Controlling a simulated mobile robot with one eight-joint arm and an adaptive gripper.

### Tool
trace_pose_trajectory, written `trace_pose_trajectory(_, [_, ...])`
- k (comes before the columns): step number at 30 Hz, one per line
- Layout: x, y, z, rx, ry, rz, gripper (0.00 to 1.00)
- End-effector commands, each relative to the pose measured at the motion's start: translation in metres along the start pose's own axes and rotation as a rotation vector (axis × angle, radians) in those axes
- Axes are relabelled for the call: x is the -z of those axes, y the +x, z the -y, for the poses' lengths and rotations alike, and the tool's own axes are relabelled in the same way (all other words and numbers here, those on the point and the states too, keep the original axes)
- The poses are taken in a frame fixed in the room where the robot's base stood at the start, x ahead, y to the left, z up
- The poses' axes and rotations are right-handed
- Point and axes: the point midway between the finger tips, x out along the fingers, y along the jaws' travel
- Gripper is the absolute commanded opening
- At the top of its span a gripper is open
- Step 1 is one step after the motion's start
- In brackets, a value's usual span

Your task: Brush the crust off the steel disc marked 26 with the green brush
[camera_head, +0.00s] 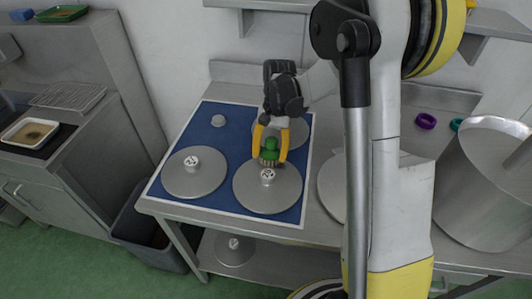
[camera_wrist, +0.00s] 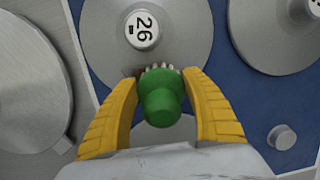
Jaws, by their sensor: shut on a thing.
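The steel disc marked 26 (camera_wrist: 185,35) lies on the blue mat, and its white-topped knob shows the number in the wrist view. In the head view it is the front right disc (camera_head: 284,196) on the mat. My gripper (camera_head: 270,152) is shut on the green brush (camera_wrist: 160,100), one yellow finger on each side. The brush (camera_head: 270,147) is over the back part of the disc, its pale bristles towards the knob. I cannot tell if they touch the steel. A small brownish patch (camera_wrist: 131,71) beside the bristles may be crust; the brush hides part of that area.
Another knobbed disc (camera_head: 194,178) lies left on the blue mat (camera_head: 231,205), near a small grey knob (camera_head: 218,120). A disc behind my gripper is partly hidden. A further disc (camera_head: 331,187) lies right of the mat. A large steel pot (camera_head: 480,190) stands far right.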

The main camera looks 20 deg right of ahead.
Motion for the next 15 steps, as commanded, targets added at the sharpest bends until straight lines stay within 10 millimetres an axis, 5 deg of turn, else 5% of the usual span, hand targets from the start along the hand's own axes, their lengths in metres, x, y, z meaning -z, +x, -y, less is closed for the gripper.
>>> trace_pose_trajectory(15, [-0.007,0.002,-0.034,-0.002,0.001,0.001,0.32])
